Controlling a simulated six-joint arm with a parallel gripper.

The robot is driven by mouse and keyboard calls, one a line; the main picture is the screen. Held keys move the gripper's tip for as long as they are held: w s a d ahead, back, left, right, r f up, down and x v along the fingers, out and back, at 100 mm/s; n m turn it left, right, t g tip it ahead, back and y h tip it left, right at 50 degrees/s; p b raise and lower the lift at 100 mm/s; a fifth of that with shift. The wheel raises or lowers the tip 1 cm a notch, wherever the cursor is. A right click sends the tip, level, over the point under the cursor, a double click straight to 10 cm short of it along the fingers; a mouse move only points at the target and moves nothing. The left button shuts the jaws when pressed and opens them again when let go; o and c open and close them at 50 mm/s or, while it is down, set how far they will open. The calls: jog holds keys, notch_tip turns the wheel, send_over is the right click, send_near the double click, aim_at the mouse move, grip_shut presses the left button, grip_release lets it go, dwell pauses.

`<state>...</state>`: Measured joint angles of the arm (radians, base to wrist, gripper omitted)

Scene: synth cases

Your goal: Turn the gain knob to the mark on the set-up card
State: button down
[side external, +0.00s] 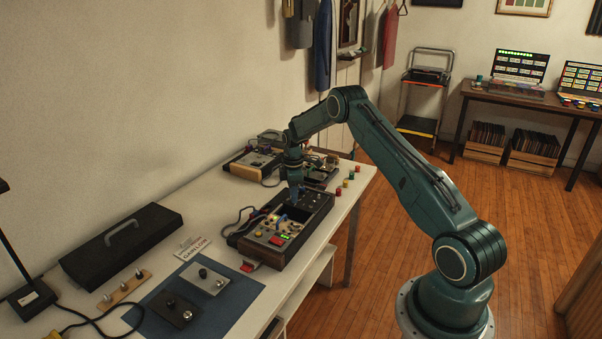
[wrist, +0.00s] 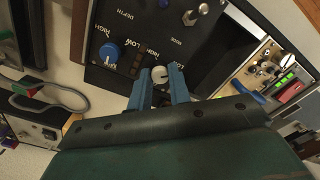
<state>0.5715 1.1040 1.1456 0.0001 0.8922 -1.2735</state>
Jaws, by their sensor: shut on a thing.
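The set-up card (side external: 192,247) stands on the bench left of the device, with text that seems to read GAIN LOW. The device (side external: 312,222) is a dark-panelled box with wooden sides. My gripper (side external: 293,197) points down at its dark panel, and its blue fingers show in the wrist view (wrist: 159,80). They are shut on a small cream knob (wrist: 160,72), with HIGH and LOW lettering just above it. A dark pointer line shows on the knob, but its exact setting is unclear. No GAIN label is readable, as my fingers hide part of the panel.
A blue knob (wrist: 108,52) sits left of the held knob, and a metal toggle (wrist: 196,14) is up right. A black case (side external: 122,243), a blue mat (side external: 240,292) with two pedals and another device (side external: 250,163) are on the bench. Cables run near the device's left side.

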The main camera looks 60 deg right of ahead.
jog(key=shift+n, duration=0.6)
jog(key=c, duration=1.3)
grip_release()
jog(key=shift+r, duration=0.1)
notch_tip(320, 180, up, 14)
